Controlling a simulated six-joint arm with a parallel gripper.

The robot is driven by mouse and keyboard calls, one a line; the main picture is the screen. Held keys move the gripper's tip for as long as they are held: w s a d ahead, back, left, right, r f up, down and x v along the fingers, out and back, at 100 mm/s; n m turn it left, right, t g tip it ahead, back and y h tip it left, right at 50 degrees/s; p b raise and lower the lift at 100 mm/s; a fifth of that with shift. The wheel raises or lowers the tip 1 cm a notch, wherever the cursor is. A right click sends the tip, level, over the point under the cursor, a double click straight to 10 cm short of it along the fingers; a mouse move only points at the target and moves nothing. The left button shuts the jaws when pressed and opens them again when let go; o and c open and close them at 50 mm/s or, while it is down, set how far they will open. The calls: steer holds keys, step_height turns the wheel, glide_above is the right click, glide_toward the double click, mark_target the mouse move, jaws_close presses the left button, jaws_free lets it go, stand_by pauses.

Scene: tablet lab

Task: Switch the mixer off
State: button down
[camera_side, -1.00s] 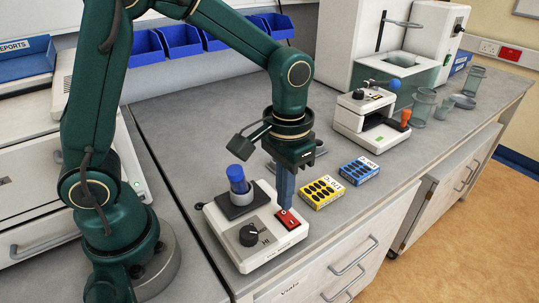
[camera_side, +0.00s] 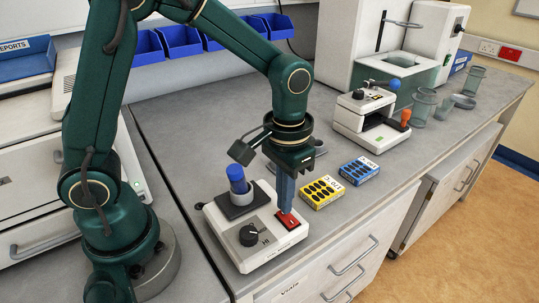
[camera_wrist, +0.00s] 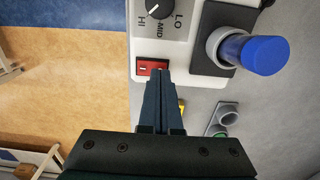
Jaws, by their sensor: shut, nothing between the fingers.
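The mixer (camera_side: 232,240) is a white box near the bench's front edge. It has a black knob (camera_side: 249,235) marked HI, MID and LO, a blue-capped tube (camera_side: 238,180) in a grey holder, and a red rocker switch (camera_side: 291,222). The switch also shows in the wrist view (camera_wrist: 146,68). My gripper (camera_side: 286,208) is shut and empty, pointing down with its tips at the switch. The tips hide part of it; I cannot tell whether they touch it or which way the rocker is tipped.
A yellow blister pack (camera_side: 322,191) and a blue one (camera_side: 358,170) lie right of the mixer. A white press-like machine (camera_side: 368,118) and glass beakers (camera_side: 424,105) stand farther right. Blue bins (camera_side: 180,40) line the back wall.

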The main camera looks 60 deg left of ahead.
steer(key=shift+f, duration=0.45)
steer(key=shift+r, duration=3.55)
steer(key=s+a+r+t, duration=0.3)
steer(key=s+r, duration=0.1)
steer(key=r, duration=0.2)
steer(key=s+a+f+t, duration=0.1)
steer(key=s+f+t, duration=0.1)
steer(key=s, duration=0.3)
steer(key=shift+s+a+f+t, duration=0.15)
steer(key=shift+s+f+t, duration=0.15)
steer(key=shift+f, duration=0.1)
